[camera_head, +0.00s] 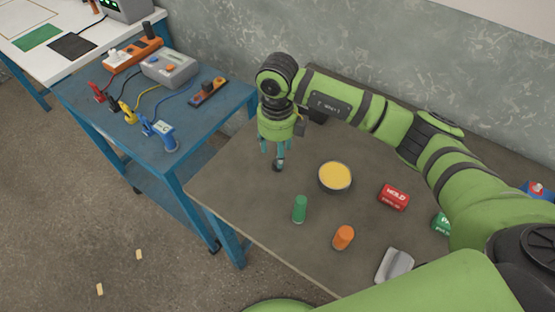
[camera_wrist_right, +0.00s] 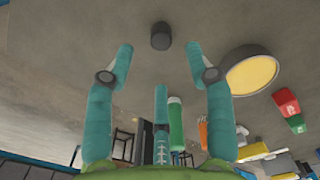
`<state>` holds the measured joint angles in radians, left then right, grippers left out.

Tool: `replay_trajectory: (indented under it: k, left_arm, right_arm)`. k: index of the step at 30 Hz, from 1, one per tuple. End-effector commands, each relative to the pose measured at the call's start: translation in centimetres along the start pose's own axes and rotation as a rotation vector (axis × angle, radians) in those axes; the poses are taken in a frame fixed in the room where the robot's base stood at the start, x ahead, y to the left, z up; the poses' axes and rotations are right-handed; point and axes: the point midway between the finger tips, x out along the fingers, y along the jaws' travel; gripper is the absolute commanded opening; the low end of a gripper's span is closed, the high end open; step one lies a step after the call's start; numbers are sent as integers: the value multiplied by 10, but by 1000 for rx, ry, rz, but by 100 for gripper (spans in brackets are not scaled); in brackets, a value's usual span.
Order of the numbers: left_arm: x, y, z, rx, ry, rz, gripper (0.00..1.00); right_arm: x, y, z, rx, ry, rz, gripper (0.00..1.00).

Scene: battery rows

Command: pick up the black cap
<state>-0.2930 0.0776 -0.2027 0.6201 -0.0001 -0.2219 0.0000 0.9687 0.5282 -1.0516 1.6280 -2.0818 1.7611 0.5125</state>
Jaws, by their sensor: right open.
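The black cap (camera_wrist_right: 160,36) is a small dark cylinder on the grey-brown table. In the right wrist view it is near the top centre, just beyond and between the two upper fingertips. In the head view a dark shape (camera_head: 278,166) at the fingertips appears to be this cap, partly hidden by the fingers. My right gripper (camera_head: 273,154) points down above the table's left part. Its teal fingers are spread, with nothing held, and they also show in the wrist view (camera_wrist_right: 160,62). I cannot tell the exact height above the cap. My left gripper is not in view.
A round dish with yellow contents (camera_head: 335,176) stands right of the gripper. A green cylinder (camera_head: 300,209) and an orange one (camera_head: 343,237) are nearer. A red box (camera_head: 394,196) lies farther right. A blue cart (camera_head: 190,140) adjoins on the left. The wall is behind.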

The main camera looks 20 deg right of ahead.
Motion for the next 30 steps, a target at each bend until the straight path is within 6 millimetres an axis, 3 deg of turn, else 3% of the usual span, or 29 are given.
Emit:
replay_trajectory:
  k: [3,6,13,17,21,26,30]
  left_arm:
    - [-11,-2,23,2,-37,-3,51]
    - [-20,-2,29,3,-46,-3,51]
    - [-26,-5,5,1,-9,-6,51]
    - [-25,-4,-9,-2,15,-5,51]
    - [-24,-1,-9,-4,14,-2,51]
    - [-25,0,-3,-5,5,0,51]
    - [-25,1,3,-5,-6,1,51]
  right_arm:
    - [10,0,-1,1,4,1,54]
    - [23,-1,-1,2,5,2,54]
    - [55,-2,0,0,2,2,54]
    - [59,-2,0,0,1,1,54]
    - [59,-2,0,0,1,1,54]
    - [59,-2,0,0,1,1,13]
    - [59,-2,0,0,1,1,12]
